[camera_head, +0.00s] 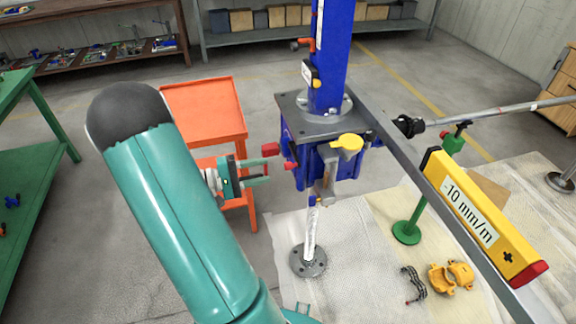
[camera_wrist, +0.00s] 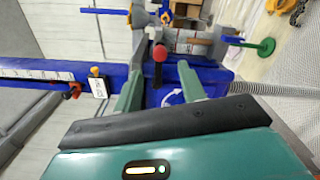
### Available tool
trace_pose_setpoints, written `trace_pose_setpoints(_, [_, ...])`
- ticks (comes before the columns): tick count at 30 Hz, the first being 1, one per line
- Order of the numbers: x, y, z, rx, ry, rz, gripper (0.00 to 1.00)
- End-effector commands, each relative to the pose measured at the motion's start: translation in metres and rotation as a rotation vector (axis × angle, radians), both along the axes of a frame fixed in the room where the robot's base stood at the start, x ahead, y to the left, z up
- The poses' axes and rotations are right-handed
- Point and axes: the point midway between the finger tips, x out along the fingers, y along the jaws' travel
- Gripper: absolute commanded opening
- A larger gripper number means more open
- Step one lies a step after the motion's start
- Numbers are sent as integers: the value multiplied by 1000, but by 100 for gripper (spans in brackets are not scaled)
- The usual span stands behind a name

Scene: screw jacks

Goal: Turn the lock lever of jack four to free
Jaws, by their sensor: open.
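A blue screw jack (camera_head: 312,150) stands upright in the head view, with a grey plate on its housing and a bare screw below. A lever with a red knob (camera_head: 270,149) sticks out of the housing's left side; its red knob also shows in the wrist view (camera_wrist: 160,52). I take it as the lock lever. My gripper (camera_head: 268,171) is open at the housing's left side, just below the red knob. In the wrist view its fingers (camera_wrist: 161,68) stand on either side of the lever. Contact cannot be told. A white curved arrow (camera_wrist: 173,97) marks the blue housing.
A grey beam with a yellow level (camera_head: 480,215) marked "-10 mm/m" runs right of the jack. A yellow cap (camera_head: 347,143) sits at the housing front. An orange table (camera_head: 205,110) stands behind my gripper. A green stand (camera_head: 407,231) and yellow parts (camera_head: 450,277) are lower right.

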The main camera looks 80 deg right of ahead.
Motion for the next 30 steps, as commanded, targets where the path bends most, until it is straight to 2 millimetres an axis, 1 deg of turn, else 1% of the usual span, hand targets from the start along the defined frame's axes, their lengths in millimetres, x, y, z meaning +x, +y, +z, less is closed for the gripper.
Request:
trace_pose_setpoints(1, [-10, -5, 0, 1, 0, -5, 41])
trace_pose_setpoints(6, [-39, -22, 0, 0, -2, -5, 41])
trace_pose_setpoints(9, [-54, -30, 0, 1, -2, -4, 41])
trace_pose_setpoints(12, [-64, -37, 0, 1, -2, -3, 41])
trace_pose_setpoints(17, [-72, -42, 0, 1, -2, -1, 41])
trace_pose_setpoints(24, [-72, -42, 0, 1, -2, 0, 41])
trace_pose_setpoints(25, [-72, -42, 0, 1, -2, 0, 37])
trace_pose_setpoints(26, [-72, -42, 0, 1, -2, -1, 31])
trace_pose_setpoints(30, [-72, -42, 0, 1, -2, -1, 4])
